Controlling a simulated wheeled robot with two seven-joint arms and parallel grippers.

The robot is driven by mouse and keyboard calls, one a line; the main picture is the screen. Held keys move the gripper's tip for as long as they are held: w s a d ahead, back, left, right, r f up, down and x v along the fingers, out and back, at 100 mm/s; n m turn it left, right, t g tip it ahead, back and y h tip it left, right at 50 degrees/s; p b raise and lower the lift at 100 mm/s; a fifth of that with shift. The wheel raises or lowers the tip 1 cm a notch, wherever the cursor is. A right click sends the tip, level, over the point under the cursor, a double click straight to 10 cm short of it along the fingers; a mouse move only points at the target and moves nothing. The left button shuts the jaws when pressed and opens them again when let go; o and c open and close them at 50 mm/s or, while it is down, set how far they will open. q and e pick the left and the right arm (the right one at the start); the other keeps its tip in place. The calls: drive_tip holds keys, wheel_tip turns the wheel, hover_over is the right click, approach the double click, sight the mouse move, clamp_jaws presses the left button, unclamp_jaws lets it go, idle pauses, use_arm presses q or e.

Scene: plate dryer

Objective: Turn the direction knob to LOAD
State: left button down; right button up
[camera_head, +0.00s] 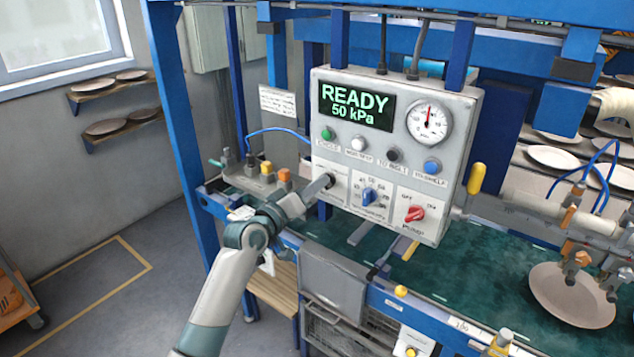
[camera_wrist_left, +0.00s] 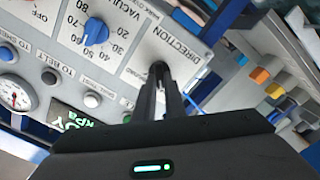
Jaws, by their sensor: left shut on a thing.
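The grey control box (camera_head: 330,75) has a DIRECTION panel at its lower left. My left gripper (camera_head: 326,181) reaches that panel, and its fingers cover the direction knob in the head view. In the left wrist view, the left gripper (camera_wrist_left: 162,75) is shut on the small dark direction knob (camera_wrist_left: 159,66), with a finger on each side of it. The gripper hides most of the knob and the position marks around it, so I cannot tell which way the knob points. My right gripper is not in view.
Beside it sit the blue vacuum knob (camera_head: 369,195) and red pump knob (camera_head: 415,214). Above are several buttons, a gauge (camera_head: 429,120) and a display (camera_head: 356,105) reading READY 50 kPa. A blue post (camera_head: 171,100) stands left of my arm. A plate (camera_head: 572,295) hangs or rests at right.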

use_arm(q)
drive_tip(key=shift+n, duration=0.3)
drive_tip(key=c, duration=1.8)
unclamp_jaws()
drive_tip(key=shift+a, duration=0.1)
drive_tip(key=shift+b+v, duration=2.55)
drive_tip(key=shift+v, duration=6.1)
